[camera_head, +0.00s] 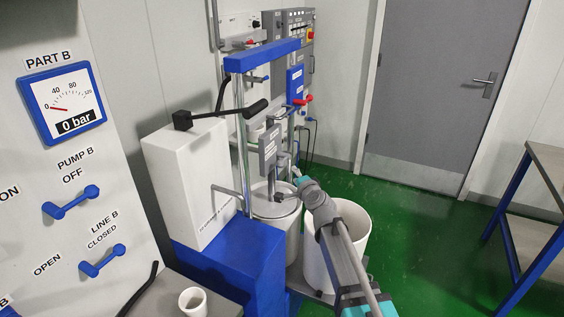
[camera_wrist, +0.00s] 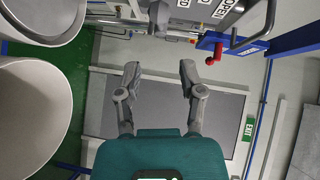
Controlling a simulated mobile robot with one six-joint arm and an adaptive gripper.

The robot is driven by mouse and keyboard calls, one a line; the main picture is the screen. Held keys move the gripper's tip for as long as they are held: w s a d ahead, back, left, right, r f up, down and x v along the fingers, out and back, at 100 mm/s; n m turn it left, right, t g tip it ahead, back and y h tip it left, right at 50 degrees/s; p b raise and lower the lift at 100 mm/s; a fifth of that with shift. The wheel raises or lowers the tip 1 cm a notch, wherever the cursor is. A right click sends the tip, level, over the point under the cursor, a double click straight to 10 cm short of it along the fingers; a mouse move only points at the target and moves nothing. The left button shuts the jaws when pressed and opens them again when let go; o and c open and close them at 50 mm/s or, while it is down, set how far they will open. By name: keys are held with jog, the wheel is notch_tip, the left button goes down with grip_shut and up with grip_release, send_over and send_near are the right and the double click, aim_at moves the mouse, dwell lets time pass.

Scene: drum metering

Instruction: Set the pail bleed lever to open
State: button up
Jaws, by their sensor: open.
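My gripper (camera_wrist: 160,75) is open with nothing between its two grey fingers in the wrist view. In the head view my gripper (camera_head: 297,172) is beside the pump's grey labelled box (camera_head: 268,152), above the white pails. A dark grey fitting (camera_wrist: 160,15) on the pump shows beyond the fingertips in the wrist view, apart from them. A red-handled lever (camera_head: 303,99) sits by a blue panel behind; it also shows in the wrist view (camera_wrist: 213,55), near an OPEN label. No label legibly names the pail bleed lever, so I cannot tell which part it is or its setting.
A blue crossbar (camera_head: 262,54) on posts and a black handle (camera_head: 228,110) rise nearby. A bench (camera_head: 545,165) is at right, with clear green floor between.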

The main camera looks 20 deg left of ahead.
aim_at(284, 160)
jog(key=b+x, duration=0.1)
jog(key=x, duration=1.2)
jog(key=shift+b, duration=0.35)
jog(key=shift+f, duration=0.1)
grip_shut()
